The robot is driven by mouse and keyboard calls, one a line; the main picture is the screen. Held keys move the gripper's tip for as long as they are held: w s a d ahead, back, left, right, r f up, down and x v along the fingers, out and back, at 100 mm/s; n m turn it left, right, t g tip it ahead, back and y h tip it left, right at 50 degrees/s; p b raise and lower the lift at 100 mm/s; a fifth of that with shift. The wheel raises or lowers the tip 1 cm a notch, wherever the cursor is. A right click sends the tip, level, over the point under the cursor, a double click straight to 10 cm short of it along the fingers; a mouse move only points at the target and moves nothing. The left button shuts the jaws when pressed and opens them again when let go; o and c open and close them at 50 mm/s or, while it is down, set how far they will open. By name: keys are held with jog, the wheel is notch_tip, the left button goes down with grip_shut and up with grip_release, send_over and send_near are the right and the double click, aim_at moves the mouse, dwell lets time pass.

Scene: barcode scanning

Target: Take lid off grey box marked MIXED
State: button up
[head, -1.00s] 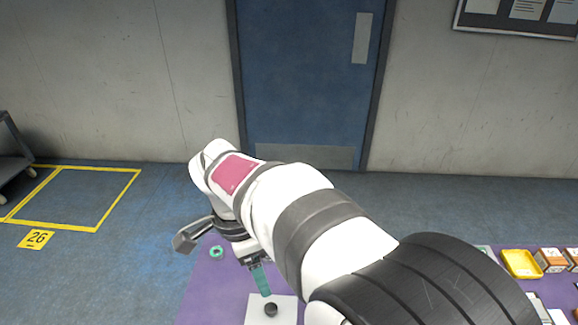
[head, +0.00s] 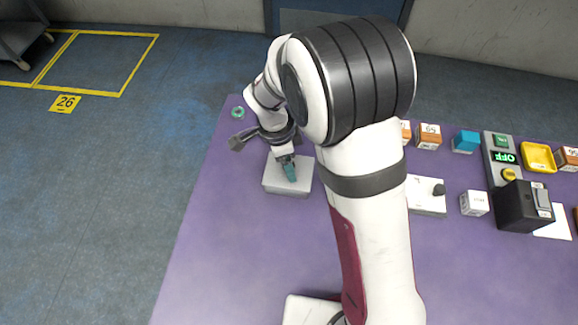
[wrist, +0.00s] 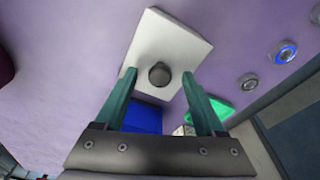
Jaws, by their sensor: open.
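A pale grey box with a light lid (head: 272,182) stands on the purple table at the left of the head view. No MIXED mark is readable. The lid (wrist: 150,42) fills the upper middle of the wrist view, with a dark round knob (wrist: 160,75) on it. My gripper (head: 290,174) is over this lid, its teal fingers covering the knob in the head view. In the wrist view my gripper (wrist: 160,80) is open, one finger on each side of the knob. I cannot tell whether the fingers touch the lid.
Another lidded box with a dark knob (head: 425,197) stands to the right. A white cube (head: 474,203), a black device (head: 520,207), a blue block (head: 466,141) and a yellow tray (head: 537,157) lie beyond. A teal ring (head: 237,112) is near the table's far left corner. The table's left-front is clear.

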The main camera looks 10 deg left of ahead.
grip_shut()
jog(key=shift+r, duration=0.15)
